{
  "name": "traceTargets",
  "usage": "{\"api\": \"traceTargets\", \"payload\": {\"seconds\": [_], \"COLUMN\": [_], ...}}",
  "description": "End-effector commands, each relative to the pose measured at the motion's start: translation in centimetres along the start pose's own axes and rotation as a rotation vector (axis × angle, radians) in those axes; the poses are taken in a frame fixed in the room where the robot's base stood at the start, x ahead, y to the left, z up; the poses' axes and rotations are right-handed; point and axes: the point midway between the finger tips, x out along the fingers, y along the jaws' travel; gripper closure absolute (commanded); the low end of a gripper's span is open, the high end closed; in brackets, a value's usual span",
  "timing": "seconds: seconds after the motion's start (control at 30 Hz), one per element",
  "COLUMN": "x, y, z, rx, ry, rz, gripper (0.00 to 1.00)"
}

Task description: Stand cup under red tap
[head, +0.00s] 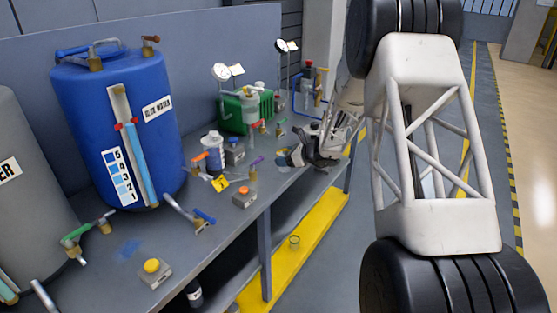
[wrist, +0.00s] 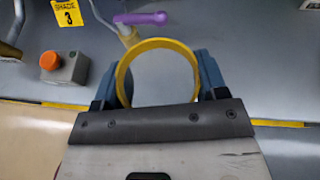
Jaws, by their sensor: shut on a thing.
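My gripper (wrist: 158,76) is shut on a cup with a yellow rim (wrist: 158,43). The wrist view looks down through its round opening, with a blue finger on each side. In the head view my gripper (head: 294,157) is at the right end of the bench, right of the purple-handled tap (head: 254,162). The cup is small and mostly hidden there. A small red handle (head: 263,123), seemingly the red tap, shows in front of the green tank (head: 247,110), further back than my gripper. The cup is apart from it.
A blue barrel (head: 120,90) and other taps stand left on the bench. The bench's front edge runs close to my gripper.

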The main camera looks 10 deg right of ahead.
Motion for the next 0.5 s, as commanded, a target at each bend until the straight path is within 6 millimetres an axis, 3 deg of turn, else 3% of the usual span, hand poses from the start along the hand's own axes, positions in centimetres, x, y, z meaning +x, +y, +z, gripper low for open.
{"api": "traceTargets", "payload": {"seconds": [0.5], "x": [0.8], "y": [-1.3], "z": [0.1], "rx": [0.001], "ry": [0.0], "rz": [0.0], "gripper": [0.57]}}
